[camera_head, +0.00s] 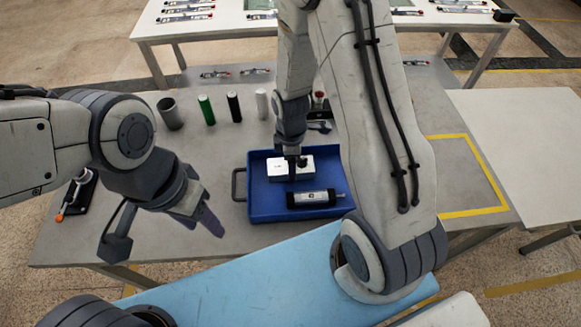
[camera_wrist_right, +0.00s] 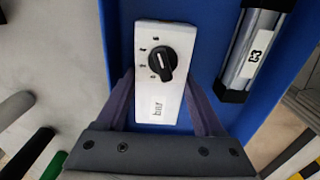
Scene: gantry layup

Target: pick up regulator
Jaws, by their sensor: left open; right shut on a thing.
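The regulator, a white box with a black dial knob, shows in the right wrist view (camera_wrist_right: 157,100) and in the head view (camera_head: 280,172). It is at the back of the blue tray (camera_head: 262,209). My right gripper (camera_wrist_right: 160,105) has a finger on each long side of the box and is shut on it; in the head view, the right gripper (camera_head: 293,152) comes down onto the box from above and hides part of it. I cannot tell whether the box touches the tray floor. My left gripper (camera_head: 207,213) is open and empty, left of the tray.
A black and silver cylinder (camera_head: 312,199) lies in the tray's front part. Grey, green, black and white tubes (camera_head: 207,110) stand behind at left. A small black holder (camera_head: 76,194) sits at the table's left. A yellow-marked area (camera_head: 460,175) at right is clear.

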